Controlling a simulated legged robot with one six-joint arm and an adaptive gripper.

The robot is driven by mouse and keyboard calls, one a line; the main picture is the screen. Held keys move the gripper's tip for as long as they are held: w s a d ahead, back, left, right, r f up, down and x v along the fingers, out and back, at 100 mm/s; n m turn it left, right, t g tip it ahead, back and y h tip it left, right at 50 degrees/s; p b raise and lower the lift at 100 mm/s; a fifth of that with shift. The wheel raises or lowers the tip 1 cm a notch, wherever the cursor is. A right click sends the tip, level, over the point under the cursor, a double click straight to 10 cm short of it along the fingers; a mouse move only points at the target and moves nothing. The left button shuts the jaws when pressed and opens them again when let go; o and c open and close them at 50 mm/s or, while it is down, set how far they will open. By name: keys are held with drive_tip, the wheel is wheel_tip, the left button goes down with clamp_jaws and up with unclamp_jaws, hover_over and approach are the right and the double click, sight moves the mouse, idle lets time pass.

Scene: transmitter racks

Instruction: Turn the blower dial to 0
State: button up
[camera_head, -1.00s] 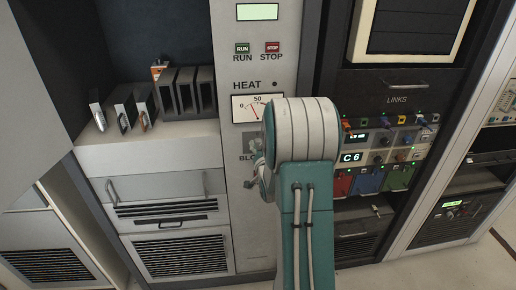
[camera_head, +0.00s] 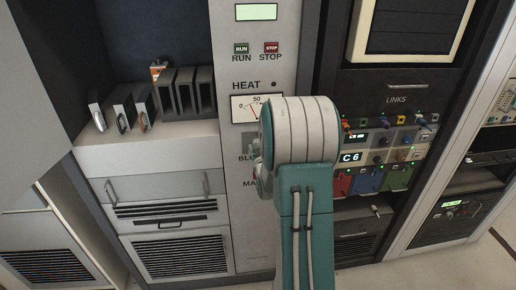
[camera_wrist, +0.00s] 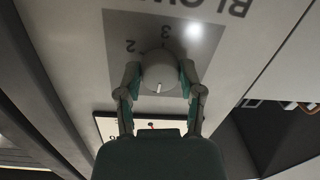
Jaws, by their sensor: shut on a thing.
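The blower dial (camera_wrist: 160,66) is a round grey knob on a dark grey scale plate in the wrist view. A short white mark shows on its near side, pointing toward my gripper's body. The numbers 3 and 2 show beside the dial; the rest of the scale is hidden or not readable. My gripper (camera_wrist: 160,75) has one finger on each side of the dial and is shut on it. In the head view, my arm hides the dial and most of the gripper; the blower label shows only in part.
The heat meter (camera_head: 247,107) sits on the same panel, near my arm. RUN button (camera_head: 241,48) and STOP button (camera_head: 271,48) are above. Several upright modules (camera_head: 185,90) stand on a ledge at left. A rack of coloured modules (camera_head: 385,150) is at right.

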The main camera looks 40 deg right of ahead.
drive_tip(key=shift+w+r+n, duration=0.15)
drive_tip(key=shift+r+n, duration=0.1)
drive_tip(key=shift+n, duration=0.05)
drive_tip(key=o, duration=1.2)
drive_tip(key=shift+f, duration=0.15)
drive_tip(key=shift+c, duration=0.2)
drive_tip(key=v, duration=1.2)
